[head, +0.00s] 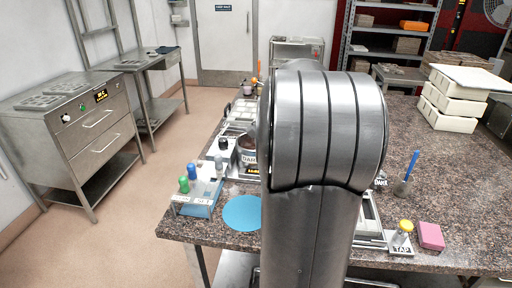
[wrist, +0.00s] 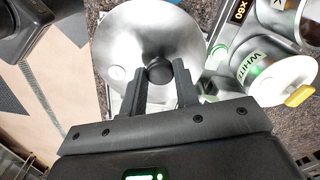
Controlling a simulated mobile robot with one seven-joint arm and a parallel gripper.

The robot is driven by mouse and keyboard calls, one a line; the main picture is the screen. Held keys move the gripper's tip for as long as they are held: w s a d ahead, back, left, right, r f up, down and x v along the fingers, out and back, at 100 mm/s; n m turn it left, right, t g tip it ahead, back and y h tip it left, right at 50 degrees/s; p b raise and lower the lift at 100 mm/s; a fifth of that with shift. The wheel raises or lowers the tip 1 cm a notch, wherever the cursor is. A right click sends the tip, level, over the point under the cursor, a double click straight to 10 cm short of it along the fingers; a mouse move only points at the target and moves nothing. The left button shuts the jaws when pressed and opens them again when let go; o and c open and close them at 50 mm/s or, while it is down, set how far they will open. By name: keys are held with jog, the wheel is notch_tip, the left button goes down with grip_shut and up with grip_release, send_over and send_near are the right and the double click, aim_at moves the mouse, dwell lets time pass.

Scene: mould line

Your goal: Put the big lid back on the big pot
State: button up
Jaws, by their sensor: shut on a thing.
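In the wrist view my gripper (wrist: 160,90) is shut on the black knob (wrist: 159,72) of a wide, round, shiny metal lid (wrist: 135,30). The lid fills the upper middle of that view; what lies under it is hidden, so I cannot tell whether it rests on anything. A pot labelled WHITE (wrist: 262,68), with pale contents and a yellow-tipped tool, stands to the right of the lid. In the head view my arm hides the gripper and the lid. A pot labelled DARK (head: 249,157) shows partly at the arm's left edge.
A blue round mat (head: 242,213) and a rack of coloured-cap bottles (head: 197,197) are at the worktop's left edge. White moulds (head: 452,105) are stacked at the right. A pink block (head: 430,236) and yellow-topped stamp (head: 402,233) lie near the front. The worktop's right middle is mostly clear.

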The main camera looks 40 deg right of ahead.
jog(key=w+d+r+n, duration=0.5)
jog(key=w+d+n, duration=0.15)
jog(key=n, duration=0.85)
jog(key=w+d+r+n, duration=0.45)
jog(key=w+n, duration=0.25)
jog(key=n, duration=0.9)
jog(key=w+a+f, duration=0.5)
jog(key=w+f, duration=0.4)
jog(key=f, duration=0.2)
jog(key=shift+w+a, duration=0.15)
jog(key=shift+w, duration=0.25)
jog(key=shift+f, duration=0.1)
jog(key=shift+f, duration=0.15)
jog(key=o, duration=1.1)
